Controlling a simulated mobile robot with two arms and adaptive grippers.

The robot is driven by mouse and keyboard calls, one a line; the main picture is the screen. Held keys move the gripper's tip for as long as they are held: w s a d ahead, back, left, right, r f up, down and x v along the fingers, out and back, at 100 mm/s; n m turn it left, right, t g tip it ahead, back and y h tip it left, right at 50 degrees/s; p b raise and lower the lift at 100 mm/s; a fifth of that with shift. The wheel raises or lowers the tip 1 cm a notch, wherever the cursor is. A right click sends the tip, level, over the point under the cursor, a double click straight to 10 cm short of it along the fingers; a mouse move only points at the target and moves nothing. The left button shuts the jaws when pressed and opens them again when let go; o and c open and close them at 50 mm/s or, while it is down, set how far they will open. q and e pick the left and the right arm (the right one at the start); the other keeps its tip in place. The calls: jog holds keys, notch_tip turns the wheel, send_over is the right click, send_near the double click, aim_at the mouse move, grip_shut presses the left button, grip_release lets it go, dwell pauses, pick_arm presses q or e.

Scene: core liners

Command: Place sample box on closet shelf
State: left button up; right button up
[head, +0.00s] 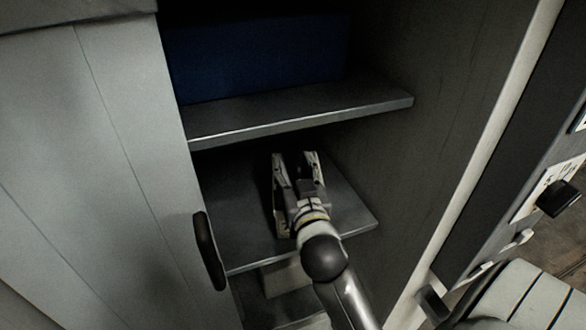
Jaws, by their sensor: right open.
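The closet's upper shelf (300,112) holds a large dark blue box (255,60), pushed back in shadow. A lower closet shelf (235,215) lies beneath it and its visible surface looks bare. My right gripper (297,162) reaches in over this lower shelf, with its fingers apart and nothing seen between them. The upper shelf's front edge is beyond and above the fingertips in the picture. A pale box-like thing (285,278) shows partly below the lower shelf, behind my arm. I cannot tell which box is the sample box. My left gripper is not in view.
A pale closet door (110,170) with a dark handle (209,250) stands at the left. The closet's dark side wall (430,140) bounds the right side. Farther right is a panel with a black knob (558,199).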

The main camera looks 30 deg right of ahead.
notch_tip(320, 180, up, 10)
dwell(0.6)
